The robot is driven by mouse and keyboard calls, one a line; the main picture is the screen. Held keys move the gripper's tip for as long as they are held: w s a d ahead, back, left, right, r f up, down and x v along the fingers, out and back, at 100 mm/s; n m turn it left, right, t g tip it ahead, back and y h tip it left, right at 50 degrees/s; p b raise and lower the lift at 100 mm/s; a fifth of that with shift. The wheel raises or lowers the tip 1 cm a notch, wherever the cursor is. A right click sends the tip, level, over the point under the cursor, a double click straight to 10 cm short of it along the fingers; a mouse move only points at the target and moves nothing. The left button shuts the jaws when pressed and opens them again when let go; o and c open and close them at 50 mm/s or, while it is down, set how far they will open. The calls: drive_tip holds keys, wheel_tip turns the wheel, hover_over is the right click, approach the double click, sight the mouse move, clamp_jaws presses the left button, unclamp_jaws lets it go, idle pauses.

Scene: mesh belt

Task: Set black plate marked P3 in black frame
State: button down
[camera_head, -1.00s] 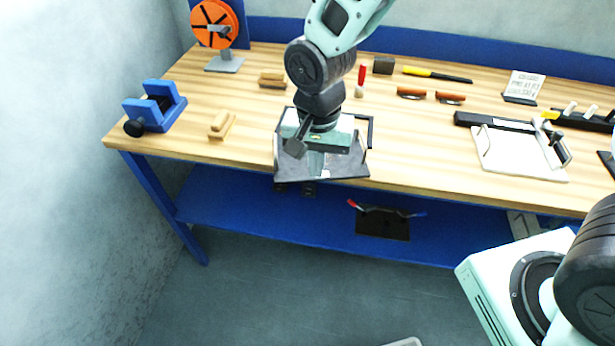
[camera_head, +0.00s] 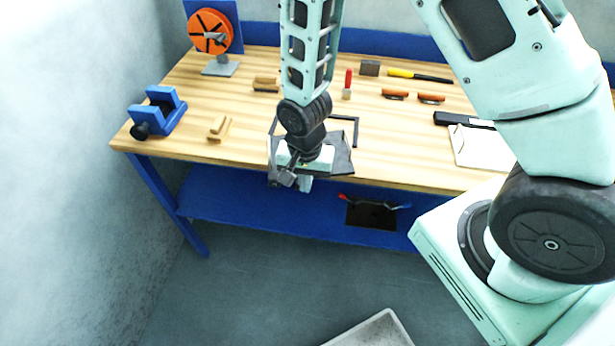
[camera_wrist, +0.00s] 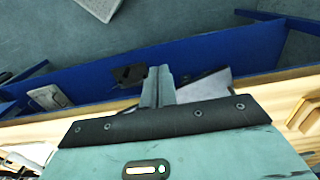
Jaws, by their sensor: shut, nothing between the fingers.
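A dark plate (camera_head: 341,162) lies at the front edge of the bench, partly hidden behind my gripper. I cannot read any mark on it. The thin black frame (camera_head: 356,130) shows behind and to the right of it; I cannot tell whether the plate is seated in it. My gripper (camera_head: 305,185) points down at the bench's front edge, to the left of the visible plate. In the wrist view the fingers (camera_wrist: 159,84) are shut and empty. A pale grey plate corner (camera_wrist: 207,84) shows beside them, apparently the same plate.
A wooden block (camera_head: 219,128) and a blue vise (camera_head: 159,112) stand to the left. Handled tools (camera_head: 395,94) lie behind, and a white board (camera_head: 482,148) lies to the right. Below is a blue shelf (camera_head: 235,205) with a dark holder (camera_head: 371,215). A pale tray (camera_head: 375,330) is on the floor.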

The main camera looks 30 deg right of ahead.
drive_tip(key=shift+w+d+f+p, duration=0.4)
drive_tip(key=shift+w+f+p, duration=0.15)
drive_tip(key=shift+f, duration=0.15)
drive_tip(key=shift+w+d+f+p, duration=0.4)
drive_tip(key=shift+w+f+p, duration=0.1)
drive_tip(key=shift+f, duration=0.25)
drive_tip(key=shift+w+d+f+p, duration=0.4)
drive_tip(key=shift+w+f+p, duration=0.15)
drive_tip(key=shift+f, duration=0.15)
